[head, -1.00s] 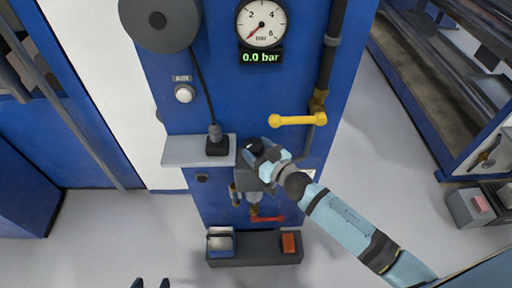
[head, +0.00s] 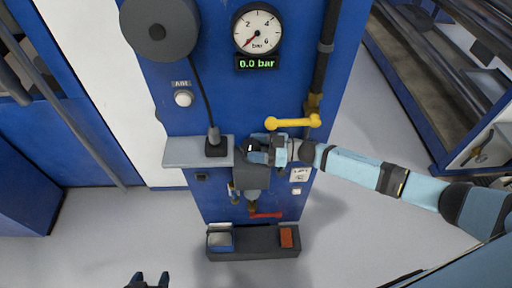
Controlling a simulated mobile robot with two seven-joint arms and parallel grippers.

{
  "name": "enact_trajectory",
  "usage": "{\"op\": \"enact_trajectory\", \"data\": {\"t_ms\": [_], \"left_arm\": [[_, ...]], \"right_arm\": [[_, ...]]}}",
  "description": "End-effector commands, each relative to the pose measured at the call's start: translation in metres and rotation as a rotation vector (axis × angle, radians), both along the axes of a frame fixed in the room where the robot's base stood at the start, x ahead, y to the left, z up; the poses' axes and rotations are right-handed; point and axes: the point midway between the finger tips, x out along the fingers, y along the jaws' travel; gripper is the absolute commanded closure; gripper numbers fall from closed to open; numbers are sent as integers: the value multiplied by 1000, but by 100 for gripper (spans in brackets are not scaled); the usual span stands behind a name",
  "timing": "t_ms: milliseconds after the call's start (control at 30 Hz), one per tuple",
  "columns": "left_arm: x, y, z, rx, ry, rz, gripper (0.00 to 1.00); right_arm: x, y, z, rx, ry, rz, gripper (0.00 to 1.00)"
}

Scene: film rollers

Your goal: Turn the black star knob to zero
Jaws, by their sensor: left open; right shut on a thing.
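The black star knob (head: 246,146) is on top of the grey regulator block (head: 250,177) on the blue panel. It is mostly hidden by my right gripper (head: 256,149), which is shut on it from the right side. The round pressure gauge (head: 257,29) above has its red needle at the low end, and the green readout (head: 257,63) under it shows 0.0 bar. My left gripper (head: 148,281) is at the bottom edge, empty and open, far from the panel.
A yellow lever (head: 292,123) sits just above my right gripper. A red lever (head: 266,215) is below the regulator. A grey shelf (head: 185,151) with a black plug stands left of the knob. A dark tray (head: 267,240) is at the panel's foot.

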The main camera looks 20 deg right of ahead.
Motion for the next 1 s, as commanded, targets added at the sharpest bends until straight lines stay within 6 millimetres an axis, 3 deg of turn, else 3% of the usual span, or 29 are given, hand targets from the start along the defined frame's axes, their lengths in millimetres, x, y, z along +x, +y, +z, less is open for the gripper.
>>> {"op": "enact_trajectory", "data": {"t_ms": [567,600,633,1000], "left_arm": [[1,0,3,-2,-6,0,37],[1,0,3,-2,-7,0,37],[1,0,3,-2,-7,0,37],[1,0,1,-2,-6,0,37]], "right_arm": [[1,0,0,0,-1,35,63],[1,0,0,0,-1,35,35],[1,0,0,0,-1,35,29],[-1,-6,-1,-1,-1,34,29]]}}
